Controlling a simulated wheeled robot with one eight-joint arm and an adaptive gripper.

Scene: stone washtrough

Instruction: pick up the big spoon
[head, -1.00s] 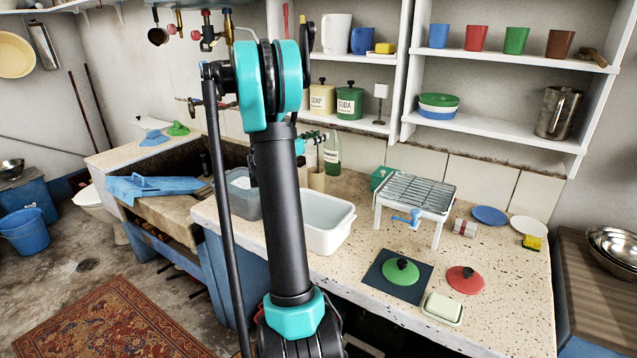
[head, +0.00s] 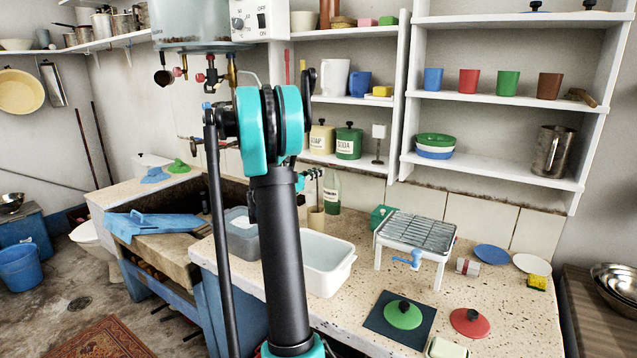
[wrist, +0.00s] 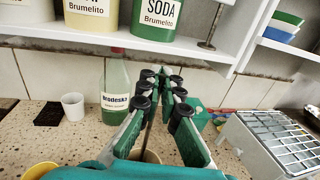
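In the head view my gripper (head: 313,174) is small and partly behind my arm, above the tan pot (head: 316,218). A dark ladle-like thing (head: 164,77) hangs by the taps at the upper left.
A wire rack (wrist: 285,140) is at the right. A shelf with canisters (head: 348,141) is above. A white basin (head: 325,265) stands in front of the pot.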

